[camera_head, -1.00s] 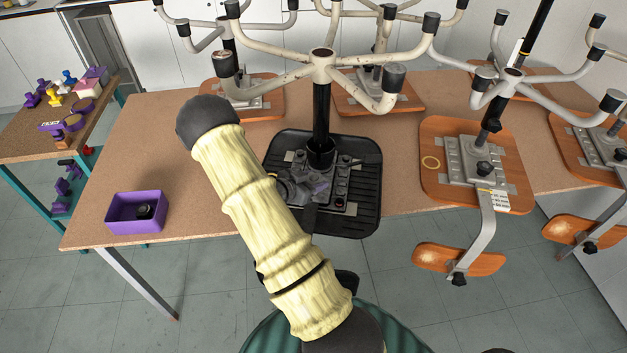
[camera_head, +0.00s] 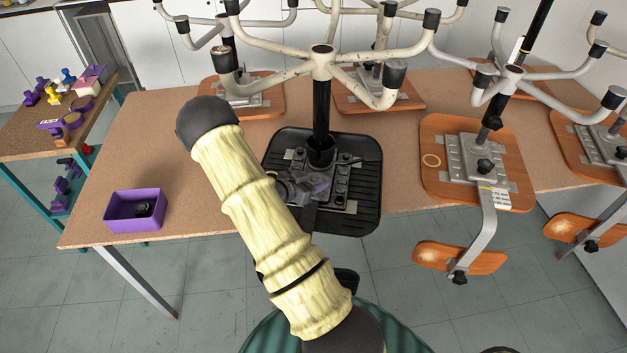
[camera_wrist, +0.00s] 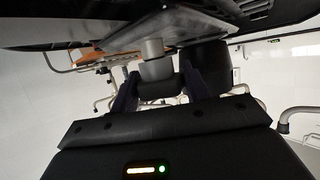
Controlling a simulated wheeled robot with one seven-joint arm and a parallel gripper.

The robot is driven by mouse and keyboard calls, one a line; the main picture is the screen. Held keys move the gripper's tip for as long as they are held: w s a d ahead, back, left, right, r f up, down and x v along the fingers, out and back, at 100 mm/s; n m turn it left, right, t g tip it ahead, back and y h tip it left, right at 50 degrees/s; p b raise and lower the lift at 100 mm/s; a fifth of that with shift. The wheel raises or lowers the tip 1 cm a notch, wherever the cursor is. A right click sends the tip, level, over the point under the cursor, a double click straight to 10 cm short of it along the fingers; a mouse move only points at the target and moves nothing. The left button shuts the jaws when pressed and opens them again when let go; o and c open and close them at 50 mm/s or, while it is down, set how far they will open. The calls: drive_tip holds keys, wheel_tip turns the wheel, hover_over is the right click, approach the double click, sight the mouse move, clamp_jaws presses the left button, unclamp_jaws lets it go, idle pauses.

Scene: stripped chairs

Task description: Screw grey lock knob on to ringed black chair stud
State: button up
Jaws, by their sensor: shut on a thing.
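The black chair (camera_head: 367,205) lies upside down on the table, its grey-and-black mechanism (camera_head: 345,180) facing up and its black column (camera_head: 321,110) upright. In the wrist view my gripper (camera_wrist: 160,90) is shut on the grey lock knob (camera_wrist: 157,70), a short stepped grey cylinder between the two dark fingers. The knob's far end meets the grey plate (camera_wrist: 150,38). The stud is hidden, so I cannot tell how far the knob is on it. A black cylinder (camera_wrist: 210,67) stands close beside the right finger.
A purple tray (camera_head: 120,215) with a black part (camera_head: 143,209) stands at the table's left front. White chair bases crowd the back.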

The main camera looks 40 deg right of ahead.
drive_tip(key=shift+f+b, duration=0.4)
drive_tip(key=shift+f, duration=0.3)
drive_tip(key=o, duration=1.1)
drive_tip(key=b+v, duration=0.1)
drive_tip(key=v, duration=1.6)
drive_tip(key=shift+a+r, duration=0.2)
